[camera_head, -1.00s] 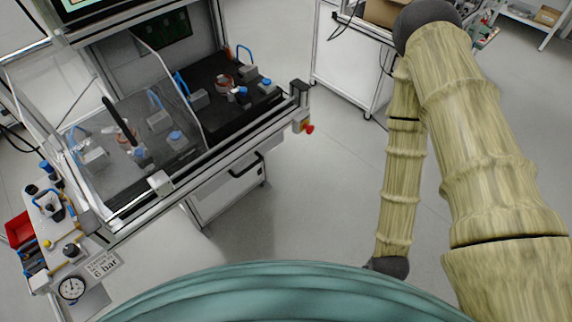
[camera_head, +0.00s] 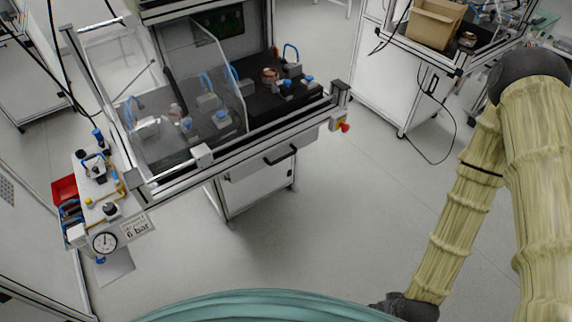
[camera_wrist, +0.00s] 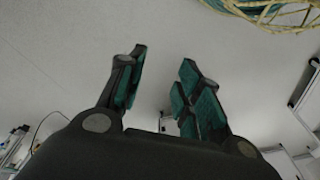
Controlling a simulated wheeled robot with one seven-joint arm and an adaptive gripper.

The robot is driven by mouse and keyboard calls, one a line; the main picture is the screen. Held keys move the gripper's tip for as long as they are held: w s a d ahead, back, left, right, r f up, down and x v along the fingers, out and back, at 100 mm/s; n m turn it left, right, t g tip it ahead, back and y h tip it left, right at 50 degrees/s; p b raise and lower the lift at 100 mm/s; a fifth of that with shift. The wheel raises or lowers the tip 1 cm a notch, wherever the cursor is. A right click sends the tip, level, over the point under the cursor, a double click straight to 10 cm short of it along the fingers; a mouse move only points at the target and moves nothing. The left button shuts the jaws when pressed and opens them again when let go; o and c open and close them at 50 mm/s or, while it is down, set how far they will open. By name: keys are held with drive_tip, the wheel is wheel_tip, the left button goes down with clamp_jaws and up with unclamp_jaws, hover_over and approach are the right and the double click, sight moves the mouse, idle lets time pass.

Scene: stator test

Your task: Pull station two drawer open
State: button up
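A workstation bench with a clear guard stands left of centre in the head view. Under its front rail is a drawer (camera_head: 250,166) with a black bar handle (camera_head: 281,156); it looks shut. No station number is readable on it. My gripper shows in the wrist view (camera_wrist: 164,62) with its two dark, green-padded fingers apart and nothing between them. In the head view my arm hangs at the right, well away from the handle, and the fingers are out of sight below the picture.
A red emergency-stop button (camera_head: 344,127) sits at the bench's right corner. A pressure gauge (camera_head: 104,242) and a red bin (camera_head: 64,190) are at its left. A second bench with a cardboard box (camera_head: 433,24) stands at the back right. The floor in front of the drawer is clear.

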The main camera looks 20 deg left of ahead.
drive_tip(key=w+a+f+n+t+y+b, duration=0.1)
drive_tip(key=w+a+f+n+t+b, duration=0.1)
drive_tip(key=w+a+f+n+b, duration=0.25)
drive_tip(key=w+a+f+n+t+y+b, duration=0.1)
drive_tip(key=w+a+n+y+b, duration=0.15)
drive_tip(key=w+a, duration=0.4)
drive_tip(key=n+t+y+b, duration=0.8)
drive_tip(key=n+y+b, duration=0.3)
drive_tip(key=n+b, duration=1)
approach(284, 157)
drive_tip(key=m+b, duration=0.2)
drive_tip(key=x, duration=0.3)
drive_tip(key=b+x, duration=0.1)
drive_tip(key=x, duration=0.6)
drive_tip(key=shift+w+f, duration=0.2)
drive_tip(key=shift+f, duration=0.15)
clamp_jaws()
